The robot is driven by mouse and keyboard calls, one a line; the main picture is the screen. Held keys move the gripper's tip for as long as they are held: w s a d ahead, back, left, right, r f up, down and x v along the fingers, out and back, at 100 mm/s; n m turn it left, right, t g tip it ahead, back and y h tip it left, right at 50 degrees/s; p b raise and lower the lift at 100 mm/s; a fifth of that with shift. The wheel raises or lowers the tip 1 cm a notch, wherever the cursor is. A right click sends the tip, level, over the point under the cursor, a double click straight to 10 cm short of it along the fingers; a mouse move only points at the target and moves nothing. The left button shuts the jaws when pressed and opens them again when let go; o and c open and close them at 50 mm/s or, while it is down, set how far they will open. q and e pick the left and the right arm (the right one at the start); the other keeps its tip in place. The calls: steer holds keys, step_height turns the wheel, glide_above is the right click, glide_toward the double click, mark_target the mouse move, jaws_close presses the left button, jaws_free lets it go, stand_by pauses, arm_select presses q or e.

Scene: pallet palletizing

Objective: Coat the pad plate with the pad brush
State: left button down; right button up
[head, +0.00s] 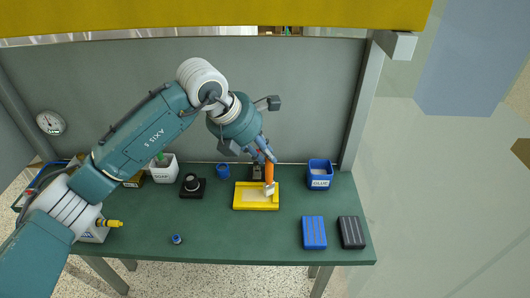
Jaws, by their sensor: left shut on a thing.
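The pad plate (243,204) is a yellow tray with a pale inner face, lying near the middle of the green bench. The pad brush (269,175) has an orange handle and a pale head. My left gripper (265,157) is shut on the top of its handle and holds it nearly upright. The brush head is over the right part of the plate; I cannot tell for sure whether it touches. Part of the plate is hidden behind the brush. My right gripper is not in view.
On the green bench (205,225) a blue glue tub (320,175) stands at the back right. A blue block (314,232) and a black block (351,232) lie at the front right. A black device (192,187), a small blue cup (223,171) and a white pot (163,170) stand left.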

arm_select(q)
steer(key=shift+a+b, duration=1.4)
steer(key=shift+a, duration=2.55)
steer(key=d, duration=0.8)
steer(key=shift+f+b, duration=0.3)
